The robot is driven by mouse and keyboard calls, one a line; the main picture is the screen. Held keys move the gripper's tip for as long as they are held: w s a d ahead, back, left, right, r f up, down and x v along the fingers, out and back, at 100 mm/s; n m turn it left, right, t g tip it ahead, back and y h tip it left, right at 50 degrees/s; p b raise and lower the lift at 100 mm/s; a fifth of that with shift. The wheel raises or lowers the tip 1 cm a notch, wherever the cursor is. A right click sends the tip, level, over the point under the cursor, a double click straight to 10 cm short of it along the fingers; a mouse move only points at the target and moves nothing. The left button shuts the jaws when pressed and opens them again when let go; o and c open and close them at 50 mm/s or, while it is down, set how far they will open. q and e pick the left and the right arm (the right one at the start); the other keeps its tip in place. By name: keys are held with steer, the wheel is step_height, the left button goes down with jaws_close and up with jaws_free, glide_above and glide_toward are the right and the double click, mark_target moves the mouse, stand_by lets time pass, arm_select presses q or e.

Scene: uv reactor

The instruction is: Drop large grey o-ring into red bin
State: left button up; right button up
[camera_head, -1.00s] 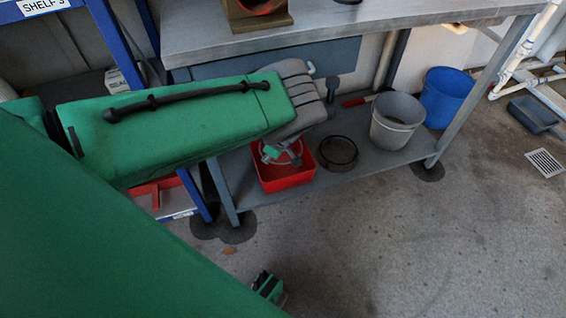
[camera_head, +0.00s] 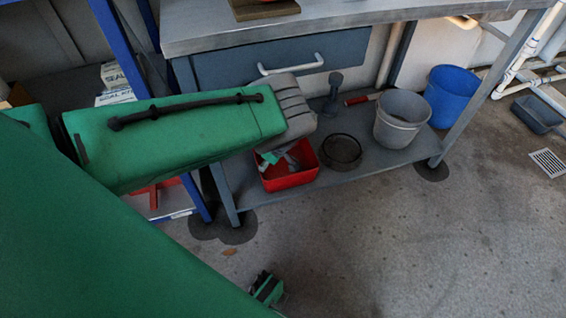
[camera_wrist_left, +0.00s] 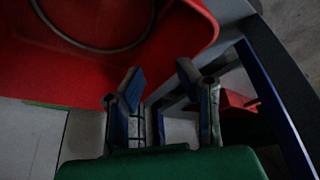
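The red bin (camera_head: 290,180) sits on the bench's lower shelf and fills the top of the left wrist view (camera_wrist_left: 50,80). The large grey o-ring (camera_wrist_left: 95,48) shows there as a thin dark arc within the bin; part of it is cut off by the frame's edge. My left gripper (camera_wrist_left: 160,72) is open, its two fingers apart with nothing between them, by the bin's rim. In the head view my arm's wrist partly covers the gripper beside the bin.
A round dark pan (camera_head: 341,152), a grey bucket (camera_head: 400,125) and a red-handled tool (camera_head: 362,99) are on the lower shelf (camera_head: 345,178). A blue bucket (camera_head: 447,100) stands to the right. A drawer (camera_head: 300,72) is above.

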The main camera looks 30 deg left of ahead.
arm_select(q)
steer(key=v, duration=1.2)
steer(key=shift+d, duration=0.2)
steer(key=shift+a, duration=0.1)
